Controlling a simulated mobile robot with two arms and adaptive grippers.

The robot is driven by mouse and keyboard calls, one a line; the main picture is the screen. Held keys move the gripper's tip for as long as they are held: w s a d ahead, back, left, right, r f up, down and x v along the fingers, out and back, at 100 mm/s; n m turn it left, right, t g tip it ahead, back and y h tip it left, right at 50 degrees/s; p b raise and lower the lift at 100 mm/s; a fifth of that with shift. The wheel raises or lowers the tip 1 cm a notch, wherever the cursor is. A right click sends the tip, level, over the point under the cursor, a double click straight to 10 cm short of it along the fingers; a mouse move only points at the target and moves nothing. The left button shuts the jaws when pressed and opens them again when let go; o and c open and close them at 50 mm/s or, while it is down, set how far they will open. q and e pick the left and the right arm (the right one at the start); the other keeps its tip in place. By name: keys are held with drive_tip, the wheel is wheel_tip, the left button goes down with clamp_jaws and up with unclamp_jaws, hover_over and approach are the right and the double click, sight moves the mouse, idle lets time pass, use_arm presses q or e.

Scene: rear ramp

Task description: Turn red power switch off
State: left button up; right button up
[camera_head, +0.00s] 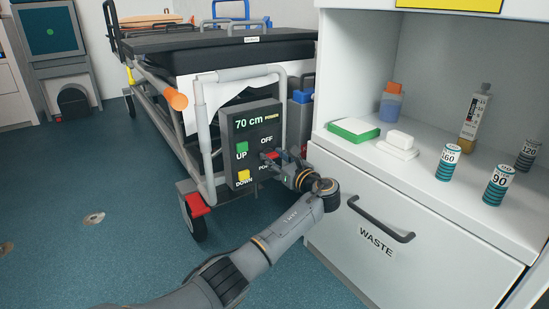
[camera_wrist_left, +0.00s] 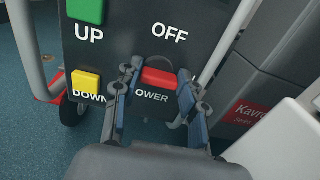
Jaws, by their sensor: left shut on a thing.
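The red power switch (camera_wrist_left: 159,79) sits on the black control panel (camera_wrist_left: 128,22) between the words OFF and POWER. In the head view the panel (camera_head: 252,118) hangs on the end of the stretcher and its display reads 70 cm. My left gripper (camera_wrist_left: 158,88) is shut on the red switch, one finger on each side of it. My right gripper is not in view.
A green button (camera_head: 242,147) and a yellow button (camera_head: 244,176) lie left of the switch. The stretcher rail (camera_head: 203,130) runs beside the panel. A white cabinet (camera_head: 340,190) with a waste drawer stands close on the right. Blue floor is open at left.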

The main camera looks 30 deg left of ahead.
use_arm(q)
drive_tip(key=shift+r+n+p, duration=0.15)
drive_tip(key=shift+n+p, duration=0.35)
drive_tip(key=shift+p, duration=0.35)
drive_tip(key=shift+s+n+p, duration=0.1)
drive_tip(key=shift+n+p, duration=1)
drive_tip(key=shift+p, duration=0.15)
drive_tip(key=shift+n+p, duration=0.6)
drive_tip(key=shift+n, duration=0.3)
drive_tip(key=shift+n+p, duration=0.3)
drive_tip(key=shift+n, duration=0.6)
drive_tip(key=shift+s+n, duration=0.1)
drive_tip(key=shift+n, duration=0.9)
drive_tip(key=n, duration=0.2)
drive_tip(key=shift+f+n, duration=0.25)
drive_tip(key=shift+n, duration=0.05)
drive_tip(key=n, duration=0.3)
drive_tip(key=shift+s+f+b, duration=0.1)
drive_tip(key=shift+f+b, duration=0.05)
drive_tip(key=shift+b, duration=0.15)
drive_tip(key=shift+a+n+b, duration=0.1)
drive_tip(key=shift+n+b, duration=0.4)
drive_tip(key=shift+n, duration=1.2)
